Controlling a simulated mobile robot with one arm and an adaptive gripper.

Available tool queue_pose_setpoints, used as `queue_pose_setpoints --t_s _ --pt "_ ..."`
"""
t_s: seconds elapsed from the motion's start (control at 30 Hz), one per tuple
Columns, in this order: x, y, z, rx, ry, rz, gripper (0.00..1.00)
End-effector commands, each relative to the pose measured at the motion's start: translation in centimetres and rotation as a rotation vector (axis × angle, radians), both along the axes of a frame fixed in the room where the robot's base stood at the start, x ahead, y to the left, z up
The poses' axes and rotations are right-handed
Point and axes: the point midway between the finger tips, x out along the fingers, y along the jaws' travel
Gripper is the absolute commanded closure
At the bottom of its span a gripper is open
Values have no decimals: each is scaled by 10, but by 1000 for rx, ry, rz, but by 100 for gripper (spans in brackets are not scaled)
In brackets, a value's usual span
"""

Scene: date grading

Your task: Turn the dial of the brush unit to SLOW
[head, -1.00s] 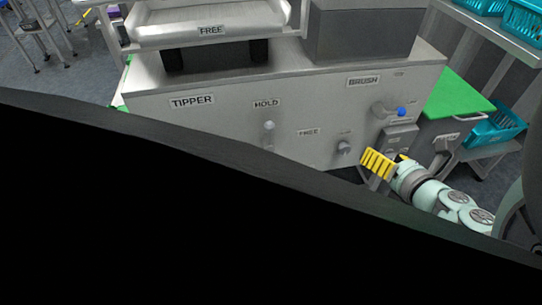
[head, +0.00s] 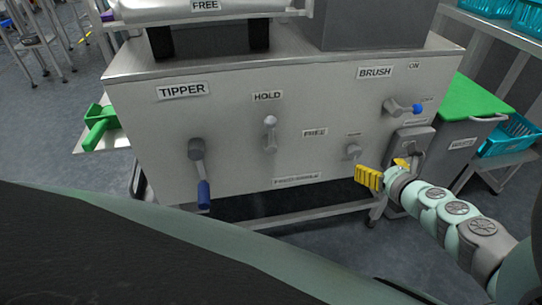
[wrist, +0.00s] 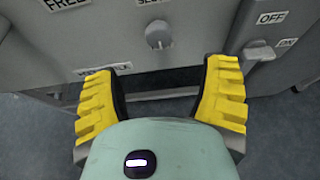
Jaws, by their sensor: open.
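The dial is a small grey round knob (head: 353,151) low on the right of the grey machine front, below the BRUSH sign (head: 375,72). In the wrist view the dial (wrist: 158,35) shows near the top centre, with a partly cut-off label above it that seems to read SLOW. I cannot tell which way its pointer is set. My gripper (head: 385,170) has yellow ribbed fingers and is just below and right of the dial in the head view. In the wrist view the fingers of my gripper (wrist: 160,72) are wide apart and empty, with the dial beyond them, untouched.
A blue-tipped lever (head: 405,107) sits above the dial. An OFF/ON switch (wrist: 258,50) is right of it. A HOLD lever (head: 270,130) and a blue-handled TIPPER lever (head: 200,175) are to the left. A green-lidded bin (head: 470,105) stands at right.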

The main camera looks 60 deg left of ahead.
Motion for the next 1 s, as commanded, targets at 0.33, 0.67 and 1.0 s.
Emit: queue_pose_setpoints --t_s 0.33,0.67,1.0 --pt "14 40 -17 4 -1 6 27" --pt "27 71 -31 3 -1 3 27" --pt "36 94 -41 3 -1 5 27"
